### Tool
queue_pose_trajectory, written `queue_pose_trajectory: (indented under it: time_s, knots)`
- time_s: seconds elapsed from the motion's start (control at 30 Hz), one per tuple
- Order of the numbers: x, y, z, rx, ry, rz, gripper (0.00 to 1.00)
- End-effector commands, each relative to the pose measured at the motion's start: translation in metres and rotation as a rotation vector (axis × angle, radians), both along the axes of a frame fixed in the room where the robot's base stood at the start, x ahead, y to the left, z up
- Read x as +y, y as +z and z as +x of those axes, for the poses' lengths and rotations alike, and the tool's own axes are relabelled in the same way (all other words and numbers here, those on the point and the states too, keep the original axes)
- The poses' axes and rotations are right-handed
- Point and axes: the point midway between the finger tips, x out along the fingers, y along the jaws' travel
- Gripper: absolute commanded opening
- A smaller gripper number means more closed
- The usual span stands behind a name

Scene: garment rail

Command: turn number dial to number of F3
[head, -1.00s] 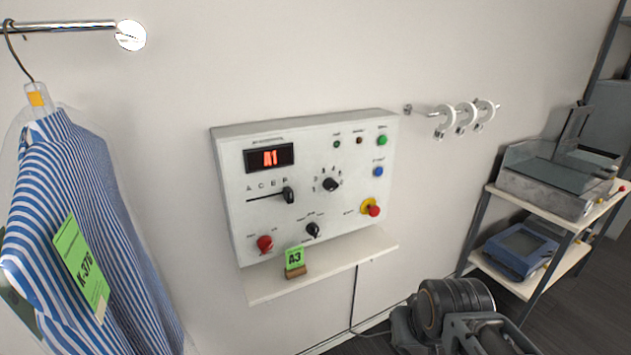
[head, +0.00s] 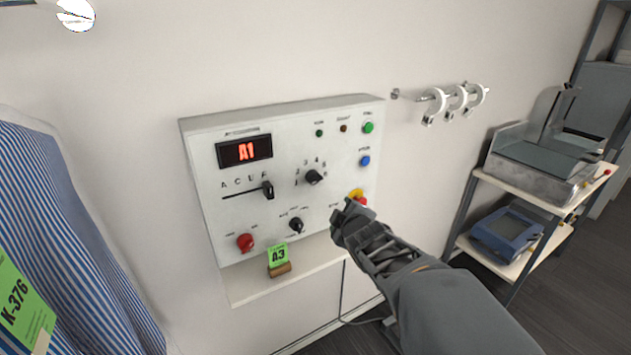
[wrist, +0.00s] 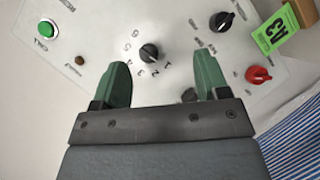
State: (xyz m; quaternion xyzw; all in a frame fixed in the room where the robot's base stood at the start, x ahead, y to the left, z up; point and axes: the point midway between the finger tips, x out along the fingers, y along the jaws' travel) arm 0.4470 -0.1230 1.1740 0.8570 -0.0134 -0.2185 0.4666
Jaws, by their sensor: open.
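The black number dial (head: 314,177) sits on the white control panel (head: 215,220), with numbers around it. It also shows in the wrist view (wrist: 150,53), just beyond and between my fingertips; its exact setting is hard to read. The display (head: 244,152) reads A1 in red. A green tag (head: 278,254) on the shelf below the panel reads A3; no F3 tag shows. My gripper (head: 345,212) is in front of the panel's lower right, hiding part of the red and yellow button (head: 357,197). In the wrist view my gripper (wrist: 163,68) is open and empty.
The letter slider (head: 267,190), a lower black knob (head: 296,225) and a red knob (head: 245,242) are near the dial. A striped shirt (head: 75,240) hangs at left. White rings (head: 457,98) hang on the wall, and a rack (head: 520,178) stands at right.

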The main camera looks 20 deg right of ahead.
Motion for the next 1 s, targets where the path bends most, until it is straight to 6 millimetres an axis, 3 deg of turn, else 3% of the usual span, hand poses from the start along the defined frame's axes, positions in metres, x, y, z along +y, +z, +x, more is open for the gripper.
queue_pose_trajectory:
  time_s: [0.2, 0.4, 0.67, 1.0]
  knots:
    - [-0.015, 0.011, 0.021, -0.181, 0.263, -0.346, 0.68]
    - [-0.014, 0.014, 0.021, -0.289, 0.402, -0.502, 0.68]
    - [-0.01, 0.017, 0.04, -0.33, 0.451, -0.549, 0.68]
    - [-0.002, 0.018, 0.105, -0.329, 0.449, -0.547, 0.68]
